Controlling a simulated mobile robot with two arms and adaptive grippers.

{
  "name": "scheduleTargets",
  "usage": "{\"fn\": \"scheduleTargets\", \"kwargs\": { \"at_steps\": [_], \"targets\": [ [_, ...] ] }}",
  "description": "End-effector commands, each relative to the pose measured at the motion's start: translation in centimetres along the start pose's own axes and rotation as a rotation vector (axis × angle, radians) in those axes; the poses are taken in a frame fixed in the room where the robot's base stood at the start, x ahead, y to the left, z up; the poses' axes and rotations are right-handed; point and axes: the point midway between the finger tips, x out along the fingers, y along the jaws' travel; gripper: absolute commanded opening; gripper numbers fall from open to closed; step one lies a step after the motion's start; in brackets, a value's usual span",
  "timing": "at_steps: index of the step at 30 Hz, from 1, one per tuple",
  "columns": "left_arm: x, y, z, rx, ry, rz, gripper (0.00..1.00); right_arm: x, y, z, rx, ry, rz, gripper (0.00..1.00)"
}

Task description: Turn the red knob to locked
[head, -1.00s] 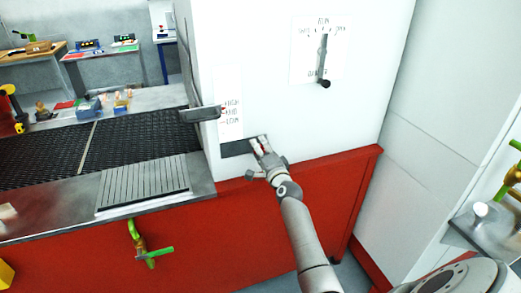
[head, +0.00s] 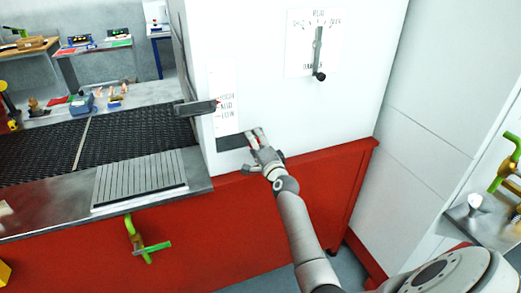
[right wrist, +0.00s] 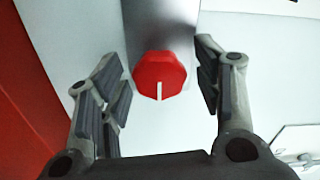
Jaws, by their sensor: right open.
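The red knob (right wrist: 160,76) shows in the right wrist view as a faceted red cap with a white pointer line. The line points down in that picture. The knob sits on a dark grey plate (right wrist: 158,22) on a white panel; the plate also shows in the head view (head: 231,142). My right gripper (right wrist: 158,80) is open, with a finger on each side of the knob and a visible gap on both sides. My left gripper is not in view.
A label strip (head: 226,108) is above the plate, with a dark lever handle (head: 196,107) beside it. A larger lever (head: 318,55) hangs on the upper panel. A red base (head: 300,200) juts out below. The mesh belt (head: 120,135) lies left.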

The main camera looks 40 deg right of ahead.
Motion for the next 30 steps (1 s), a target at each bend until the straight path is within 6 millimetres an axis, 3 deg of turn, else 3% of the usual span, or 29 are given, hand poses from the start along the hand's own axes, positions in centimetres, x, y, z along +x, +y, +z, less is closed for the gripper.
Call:
{"fn": "scheduleTargets", "kwargs": {
  "at_steps": [5,21,30],
  "targets": [
    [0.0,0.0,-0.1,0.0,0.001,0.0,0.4,-1.8,0.1,0.1,0.001,0.0,0.001,0.6],
    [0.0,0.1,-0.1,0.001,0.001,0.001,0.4,-10.6,0.1,0.0,0.0,0.0,0.002,0.6],
    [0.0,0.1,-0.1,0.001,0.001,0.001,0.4,-11.8,0.1,0.0,0.001,0.001,0.001,0.6]
  ]
}}
